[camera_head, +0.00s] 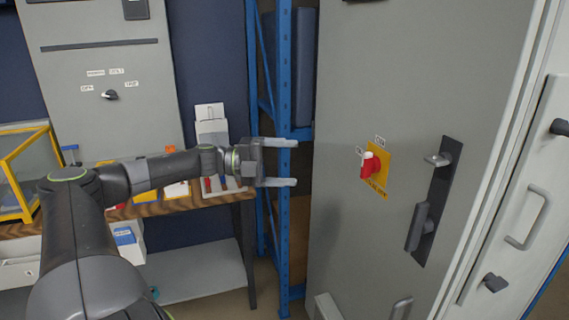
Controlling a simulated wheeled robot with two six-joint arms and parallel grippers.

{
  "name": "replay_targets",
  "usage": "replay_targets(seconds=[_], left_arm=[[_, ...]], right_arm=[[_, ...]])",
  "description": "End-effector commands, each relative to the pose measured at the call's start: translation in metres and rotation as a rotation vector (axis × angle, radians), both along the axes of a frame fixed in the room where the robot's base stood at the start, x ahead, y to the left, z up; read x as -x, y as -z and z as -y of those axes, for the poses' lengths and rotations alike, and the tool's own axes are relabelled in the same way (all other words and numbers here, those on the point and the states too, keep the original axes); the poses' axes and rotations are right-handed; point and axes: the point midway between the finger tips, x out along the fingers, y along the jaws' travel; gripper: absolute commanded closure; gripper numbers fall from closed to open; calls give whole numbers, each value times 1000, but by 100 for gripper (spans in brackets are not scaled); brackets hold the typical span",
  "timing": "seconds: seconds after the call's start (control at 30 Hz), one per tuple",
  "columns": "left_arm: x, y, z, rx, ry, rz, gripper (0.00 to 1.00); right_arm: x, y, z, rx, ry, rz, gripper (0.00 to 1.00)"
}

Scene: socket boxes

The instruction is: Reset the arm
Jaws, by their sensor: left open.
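My left arm comes in from the lower left and reaches right across the view. My left gripper (288,163) is open, with its two pale fingers apart and nothing between them. It is in front of the blue rack post, left of the tall grey cabinet (345,110). A red switch handle (368,166) sits on a yellow plate (382,177) on that cabinet door, to the right of the gripper and apart from it. My right gripper is not in view.
A dark latch plate (433,200) with handles is on the cabinet door. A grey panel with a black knob (110,94) stands at the back left. A wooden table (215,198) with pens and papers is behind my arm. A yellow-framed case (12,182) stands at the far left.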

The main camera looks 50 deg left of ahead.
Motion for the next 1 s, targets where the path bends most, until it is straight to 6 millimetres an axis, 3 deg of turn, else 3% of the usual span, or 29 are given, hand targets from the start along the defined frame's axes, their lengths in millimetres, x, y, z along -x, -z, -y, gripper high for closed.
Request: replay_targets(seconds=[0.37, 0.47, 0.53, 0.67, 0.8, 0.9, 1.0], left_arm=[[0, 1, -1, 2, -3, -1, 18], [-2, 11, -10, 26, -42, -9, 18], [-5, 28, -25, 66, -107, -24, 18], [-7, 89, -70, 182, -308, -84, 18], [6, 180, -116, 325, -560, -189, 18], [26, 252, -137, 420, -731, -283, 18], [52, 324, -145, 505, -886, -384, 18]], right_arm=[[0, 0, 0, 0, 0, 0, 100], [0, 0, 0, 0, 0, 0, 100], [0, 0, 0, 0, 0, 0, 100], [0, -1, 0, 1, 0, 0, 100], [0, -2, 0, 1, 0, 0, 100], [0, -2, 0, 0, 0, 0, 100], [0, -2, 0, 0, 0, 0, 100]])
